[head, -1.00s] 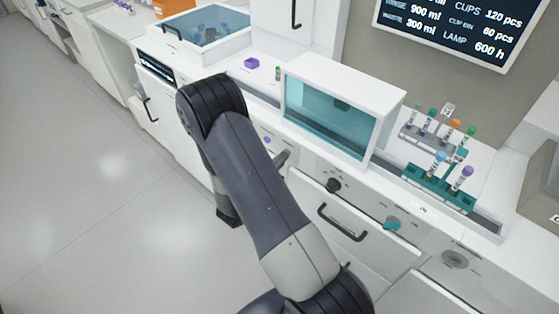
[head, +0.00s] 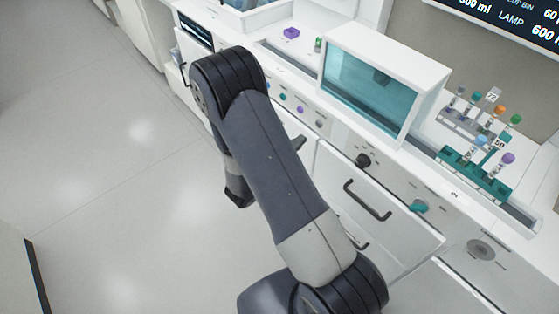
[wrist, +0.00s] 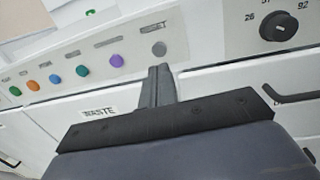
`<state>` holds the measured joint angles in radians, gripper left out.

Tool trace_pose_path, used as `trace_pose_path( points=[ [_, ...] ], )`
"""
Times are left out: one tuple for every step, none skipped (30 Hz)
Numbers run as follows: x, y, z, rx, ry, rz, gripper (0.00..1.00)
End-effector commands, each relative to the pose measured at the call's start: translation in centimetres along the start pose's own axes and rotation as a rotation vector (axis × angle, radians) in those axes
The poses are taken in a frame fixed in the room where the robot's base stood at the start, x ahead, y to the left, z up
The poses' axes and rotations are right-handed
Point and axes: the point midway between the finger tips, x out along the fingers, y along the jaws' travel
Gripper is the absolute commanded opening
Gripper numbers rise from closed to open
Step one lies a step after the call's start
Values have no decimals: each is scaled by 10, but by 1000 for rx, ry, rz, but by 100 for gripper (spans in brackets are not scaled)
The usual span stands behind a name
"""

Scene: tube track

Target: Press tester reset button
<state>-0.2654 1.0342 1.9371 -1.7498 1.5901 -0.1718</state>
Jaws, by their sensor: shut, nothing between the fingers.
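In the wrist view, a grey round button (wrist: 159,48) sits at the right end of a row on a sloping white panel, under a label that seems to read RESET. Left of it are purple (wrist: 116,61), green (wrist: 82,71), blue (wrist: 55,79) and orange (wrist: 33,85) buttons. My gripper (wrist: 160,72) is shut and empty, its tips just below the grey button in the picture. I cannot tell the gap to the panel. In the head view, the grey button (head: 319,124) shows right of my arm, and my gripper (head: 299,143) is partly hidden behind the arm.
A black dial knob (head: 362,160) lies right of the buttons. Drawer handles (head: 367,200) stick out below. A glass-fronted white box (head: 385,82) and tube racks (head: 475,171) stand on the counter.

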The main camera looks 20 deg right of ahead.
Motion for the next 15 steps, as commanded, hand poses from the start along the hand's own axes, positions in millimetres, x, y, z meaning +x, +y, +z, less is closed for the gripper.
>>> trace_pose_path(
  points=[
    [-11, 1, -2, 0, 1, 6, 0],
    [-17, 1, -2, 0, 1, 6, 0],
    [-24, 1, -1, 0, 1, 7, 0],
    [-29, 1, -1, 1, 1, 5, 0],
    [-34, 2, -1, 1, 1, 6, 0],
    [-40, 1, -1, 0, 0, 5, 0],
    [-44, 1, -1, 0, 0, 6, 0],
    [-48, 1, -1, 0, 1, 4, 0],
    [-53, 1, -1, 0, 0, 5, 0],
    [-56, 1, -1, 0, 1, 4, 0],
    [-59, 1, -1, 0, 1, 3, 0],
    [-62, 1, -1, -1, 1, 4, 0],
    [-64, 1, -1, -1, 1, 3, 0],
    [-66, 0, -1, -1, 1, 2, 0],
    [-68, 0, -1, -1, 1, 2, 0]
  ],
)
